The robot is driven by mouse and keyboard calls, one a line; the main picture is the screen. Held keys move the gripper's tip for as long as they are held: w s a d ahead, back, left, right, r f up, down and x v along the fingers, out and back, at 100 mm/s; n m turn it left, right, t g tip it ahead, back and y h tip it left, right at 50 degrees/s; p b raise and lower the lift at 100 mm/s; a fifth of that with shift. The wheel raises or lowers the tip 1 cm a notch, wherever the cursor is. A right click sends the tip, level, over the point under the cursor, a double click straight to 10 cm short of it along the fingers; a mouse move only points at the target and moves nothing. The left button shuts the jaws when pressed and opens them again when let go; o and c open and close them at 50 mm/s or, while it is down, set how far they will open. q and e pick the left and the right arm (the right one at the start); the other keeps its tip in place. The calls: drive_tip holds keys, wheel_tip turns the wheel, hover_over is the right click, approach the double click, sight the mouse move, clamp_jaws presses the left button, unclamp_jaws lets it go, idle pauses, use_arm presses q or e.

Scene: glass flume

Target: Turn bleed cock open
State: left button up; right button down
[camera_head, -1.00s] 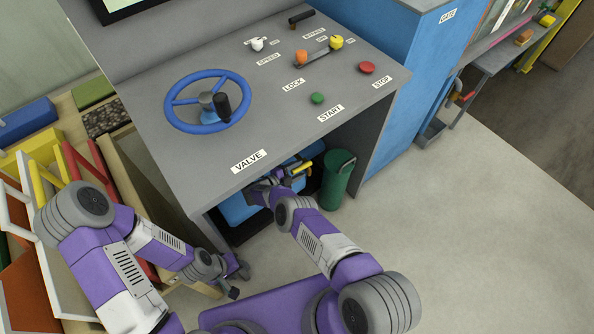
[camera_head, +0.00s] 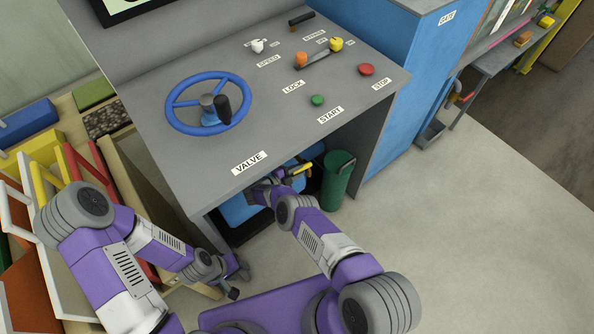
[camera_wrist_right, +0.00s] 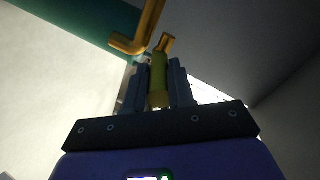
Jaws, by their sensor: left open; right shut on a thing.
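The bleed cock shows in the head view as a small yellow part (camera_head: 302,169) under the console's front edge. In the right wrist view its yellow-green lever (camera_wrist_right: 159,75) stands upright between the two dark fingers. A bent brass-coloured pipe (camera_wrist_right: 140,35) lies just beyond the fingertips. My right gripper (camera_head: 283,176) reaches under the console and is shut on the lever; its fingers (camera_wrist_right: 158,82) flank it on both sides. The cock's body and its exact angle are partly hidden. My left gripper (camera_head: 238,280) is open and empty, low in front of the console.
The grey console (camera_head: 250,140) overhangs the right gripper, with a blue handwheel (camera_head: 180,101) on top. A green cylinder (camera_head: 337,180) stands close to the right of the gripper. Coloured boards (camera_head: 80,165) stand at left. The floor at right (camera_head: 480,230) is clear.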

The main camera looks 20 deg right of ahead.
drive_tip(key=shift+d+r+y+p, duration=0.1)
drive_tip(key=shift+r+y+p, duration=0.3)
drive_tip(key=shift+p, duration=0.25)
drive_tip(key=shift+f, duration=0.1)
drive_tip(key=c, duration=1)
unclamp_jaws()
drive_tip(key=shift+o, duration=0.2)
drive_tip(key=shift+f, duration=0.1)
